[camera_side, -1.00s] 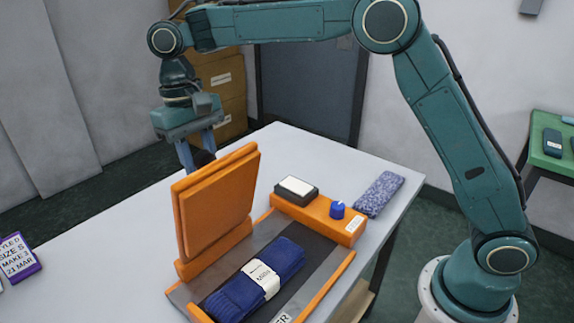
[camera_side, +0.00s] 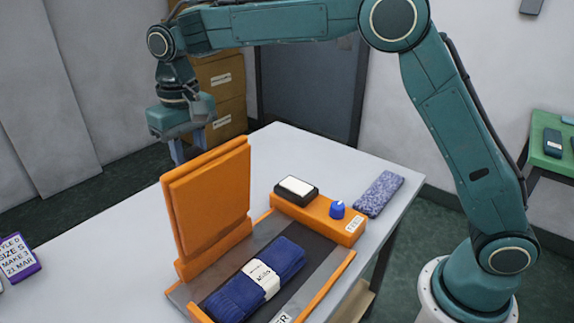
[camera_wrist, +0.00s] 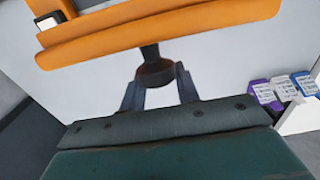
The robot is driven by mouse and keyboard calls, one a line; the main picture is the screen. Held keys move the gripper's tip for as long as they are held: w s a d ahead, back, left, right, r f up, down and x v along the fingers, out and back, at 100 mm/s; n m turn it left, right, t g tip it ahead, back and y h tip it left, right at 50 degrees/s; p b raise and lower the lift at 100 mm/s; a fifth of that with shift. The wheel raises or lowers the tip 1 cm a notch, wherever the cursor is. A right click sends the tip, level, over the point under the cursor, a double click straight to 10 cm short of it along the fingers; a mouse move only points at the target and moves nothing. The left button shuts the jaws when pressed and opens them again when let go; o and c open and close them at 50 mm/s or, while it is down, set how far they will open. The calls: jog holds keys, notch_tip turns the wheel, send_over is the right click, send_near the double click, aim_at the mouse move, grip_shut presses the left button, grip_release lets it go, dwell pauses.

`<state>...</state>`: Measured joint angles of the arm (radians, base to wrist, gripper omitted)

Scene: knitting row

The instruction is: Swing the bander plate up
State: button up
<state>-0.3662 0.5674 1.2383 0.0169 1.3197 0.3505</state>
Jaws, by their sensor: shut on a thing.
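The orange bander plate (camera_side: 209,199) stands upright, leaning slightly back, at the left edge of the bander bed. In the wrist view its orange edge (camera_wrist: 160,32) crosses the top. My gripper (camera_wrist: 158,90) is shut on the plate's dark round knob (camera_wrist: 156,72), which sticks out from the plate's back side. In the side view my gripper (camera_side: 190,152) is behind the plate, which hides its fingertips and the knob. A folded blue knit with a white paper band (camera_side: 258,281) lies on the dark bed (camera_side: 305,262).
An orange control box (camera_side: 325,219) with a blue knob (camera_side: 337,209) and a white-topped pad (camera_side: 296,188) sits at the bed's far end. A speckled folded knit (camera_side: 379,194) lies beside it. Purple and other labelled packs (camera_wrist: 266,95) stand at the table's other side.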

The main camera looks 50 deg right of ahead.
jog(key=shift+w+f, duration=0.15)
jog(key=shift+w, duration=0.2)
jog(key=shift+w+f+g, duration=0.15)
jog(key=shift+w+f, duration=0.15)
jog(key=shift+w, duration=0.45)
jog(key=shift+w+f+g, duration=0.15)
jog(key=shift+w+f, duration=0.1)
jog(key=shift+w, duration=0.55)
jog(key=shift+w+f, duration=0.15)
jog(key=shift+w, duration=0.1)
jog(key=shift+w+f, duration=0.15)
jog(key=shift+w, duration=0.1)
grip_shut()
jog(key=shift+w+f, duration=0.2)
jog(key=shift+w, duration=0.3)
jog(key=shift+w+f, duration=0.15)
jog(key=shift+w, duration=0.3)
jog(key=o, duration=0.9)
grip_release()
